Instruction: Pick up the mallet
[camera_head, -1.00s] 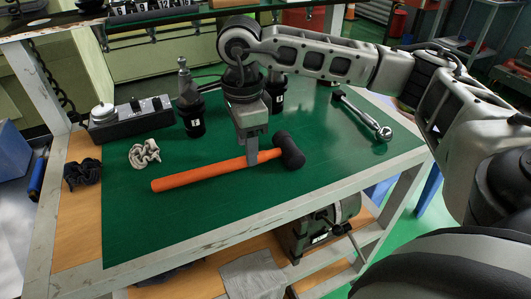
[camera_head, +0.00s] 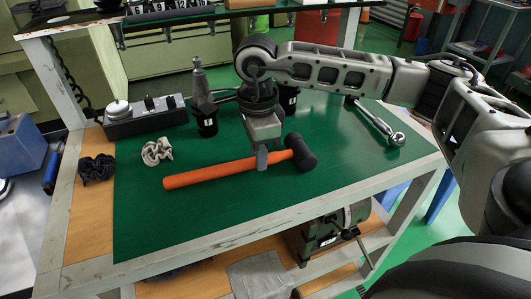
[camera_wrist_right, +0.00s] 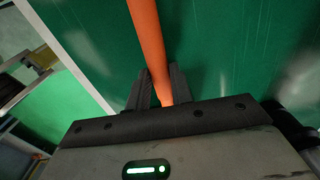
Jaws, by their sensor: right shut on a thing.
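The mallet lies on the green mat, with an orange handle (camera_head: 208,174) pointing left and a black head (camera_head: 301,152) at the right end. My right gripper (camera_head: 262,160) comes down from above and is shut on the handle near the head. In the right wrist view the orange handle (camera_wrist_right: 148,35) runs between the two dark fingers (camera_wrist_right: 158,88). The mallet looks level, at or very near the mat; a small gap cannot be told. My left gripper is not in view.
The green mat (camera_head: 150,225) is clear in front of the mallet. Black tool holders (camera_head: 206,123) stand behind. A ratchet wrench (camera_head: 378,124) lies at the right.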

